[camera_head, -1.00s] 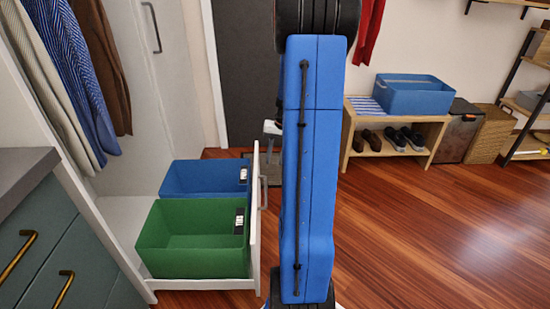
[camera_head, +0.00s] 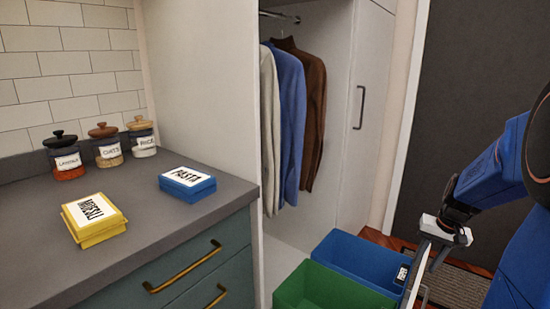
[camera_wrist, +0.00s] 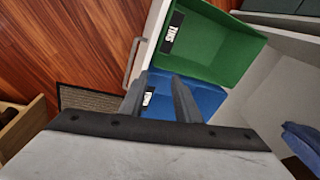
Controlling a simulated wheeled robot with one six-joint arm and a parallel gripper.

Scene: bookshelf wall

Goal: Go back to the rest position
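My gripper (camera_head: 440,250) is at the right of the head view, at the end of my blue arm, by the pulled-out closet drawer. In the wrist view my gripper (camera_wrist: 160,95) shows two dark fingers apart, with nothing between them. Behind the fingers is a blue bin (camera_wrist: 209,98); a green bin (camera_wrist: 222,45) lies beyond it. In the head view, the blue bin (camera_head: 350,262) and green bin (camera_head: 325,290) stand side by side in the drawer, and both look empty where I see inside.
A grey counter (camera_head: 145,220) at left holds a yellow box (camera_head: 93,222), a blue box (camera_head: 187,184) and jars (camera_head: 107,148). Shirts (camera_head: 288,120) hang in the open closet. The drawer handle (camera_wrist: 133,62) sticks out near my fingers. A dark door (camera_head: 455,100) and a mat (camera_head: 460,286) are at right.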

